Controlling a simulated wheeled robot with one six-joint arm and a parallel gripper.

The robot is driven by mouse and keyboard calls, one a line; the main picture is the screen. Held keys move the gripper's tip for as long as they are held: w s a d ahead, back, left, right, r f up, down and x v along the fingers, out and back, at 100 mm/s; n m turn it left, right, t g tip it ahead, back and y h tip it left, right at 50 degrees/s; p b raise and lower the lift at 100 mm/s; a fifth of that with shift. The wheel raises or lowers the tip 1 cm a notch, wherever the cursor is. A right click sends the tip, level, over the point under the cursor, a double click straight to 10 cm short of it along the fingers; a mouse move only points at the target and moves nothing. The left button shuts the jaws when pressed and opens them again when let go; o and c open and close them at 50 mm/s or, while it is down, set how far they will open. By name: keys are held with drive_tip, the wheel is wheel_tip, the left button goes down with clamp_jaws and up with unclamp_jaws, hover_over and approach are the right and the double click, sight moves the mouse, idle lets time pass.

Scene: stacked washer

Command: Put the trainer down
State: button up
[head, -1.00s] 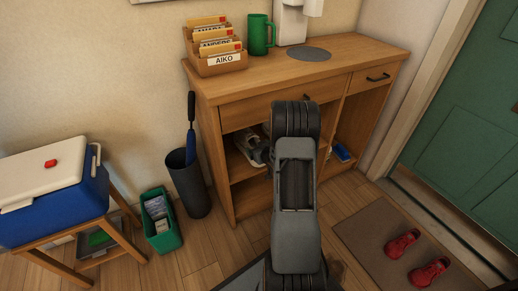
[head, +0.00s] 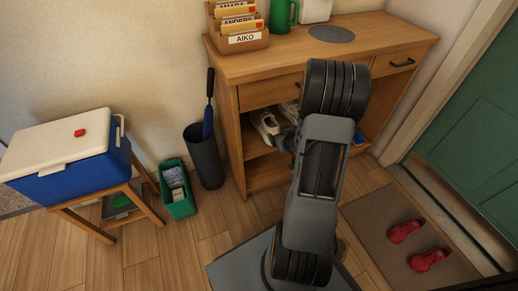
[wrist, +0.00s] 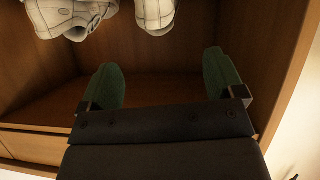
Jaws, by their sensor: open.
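Two pale trainers stand side by side in the upper open compartment of the wooden cabinet. In the head view, the left trainer (head: 265,123) shows clearly and the right trainer (head: 289,111) is partly covered by my arm. In the wrist view, the left trainer (wrist: 75,14) and the right trainer (wrist: 156,12) are cut off by the top edge. My gripper (wrist: 161,62) is open, with its green fingers apart and nothing between them. The trainers lie beyond its fingertips. In the head view, my gripper (head: 284,141) is small and mostly hidden by my arm.
The cabinet (head: 229,120) has a letter rack (head: 236,42) and green mug (head: 284,12) on top. A dark umbrella bin (head: 206,158), green bin (head: 178,190) and blue cool box (head: 75,172) stand left. Red shoes (head: 428,259) lie on the doormat (head: 378,220).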

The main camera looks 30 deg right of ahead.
drive_tip(key=s+a+r+g, duration=0.2)
drive_tip(key=a+r+g, duration=0.3)
drive_tip(key=a+r, duration=0.5)
drive_tip(key=s+a+r+n+g+y, duration=0.1)
drive_tip(key=s+a+r+g, duration=0.3)
drive_tip(key=s+a, duration=0.8)
drive_tip(key=shift+a+g+y, duration=0.3)
drive_tip(key=shift+a+y, duration=0.5)
drive_tip(key=shift+s, duration=0.1)
